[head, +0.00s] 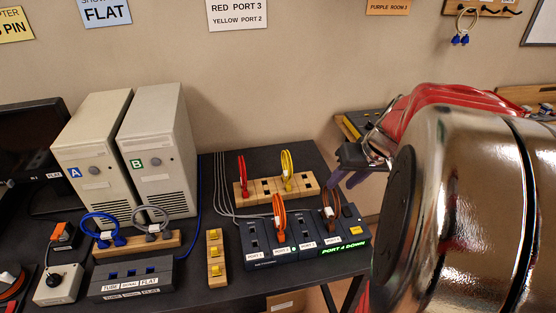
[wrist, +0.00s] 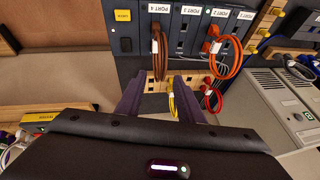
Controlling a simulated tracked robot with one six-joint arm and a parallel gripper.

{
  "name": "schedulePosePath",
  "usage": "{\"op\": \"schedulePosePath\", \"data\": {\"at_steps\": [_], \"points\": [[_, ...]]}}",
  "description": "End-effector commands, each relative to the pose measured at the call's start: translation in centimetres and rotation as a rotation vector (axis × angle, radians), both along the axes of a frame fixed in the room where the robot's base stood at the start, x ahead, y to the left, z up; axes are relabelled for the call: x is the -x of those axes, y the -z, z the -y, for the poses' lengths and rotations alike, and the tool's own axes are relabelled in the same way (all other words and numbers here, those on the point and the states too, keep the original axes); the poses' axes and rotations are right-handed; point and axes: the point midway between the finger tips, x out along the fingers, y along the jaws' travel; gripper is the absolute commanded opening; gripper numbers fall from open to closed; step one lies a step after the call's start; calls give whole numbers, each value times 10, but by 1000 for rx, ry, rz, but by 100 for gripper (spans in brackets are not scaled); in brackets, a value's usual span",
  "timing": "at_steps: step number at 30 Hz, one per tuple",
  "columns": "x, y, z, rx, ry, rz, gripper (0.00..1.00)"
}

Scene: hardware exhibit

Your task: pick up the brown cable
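The brown cable (head: 329,205) is a thin upright loop plugged in at the Port 4 end of the dark port box (head: 262,258). It also shows in the wrist view (wrist: 162,42), just beyond my fingertips and roughly in line with the gap between them. My gripper (wrist: 159,80) has its two purple fingers apart, with nothing held between them. In the head view my gripper (head: 341,181) hangs above and slightly right of the brown cable, apart from it. My arm fills the right side of that view.
An orange cable loop (head: 279,217) stands on the same box, left of the brown one. Red (head: 241,170) and yellow (head: 287,165) cables stand on a wooden strip (head: 270,196) behind it. Two beige computer towers (head: 157,145) stand at the left. A yellow button (head: 354,230) sits right of Port 4.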

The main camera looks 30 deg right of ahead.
Motion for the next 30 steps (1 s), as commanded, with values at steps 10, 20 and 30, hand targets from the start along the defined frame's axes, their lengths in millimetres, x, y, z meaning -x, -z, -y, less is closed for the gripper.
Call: {"op": "schedulePosePath", "data": {"at_steps": [10, 20, 30], "points": [[-4, 10, 0, 0, 1, 0, 34], [-12, 25, -3, -1, 1, -2, 34], [-28, 55, -4, 1, 3, -1, 34]]}}
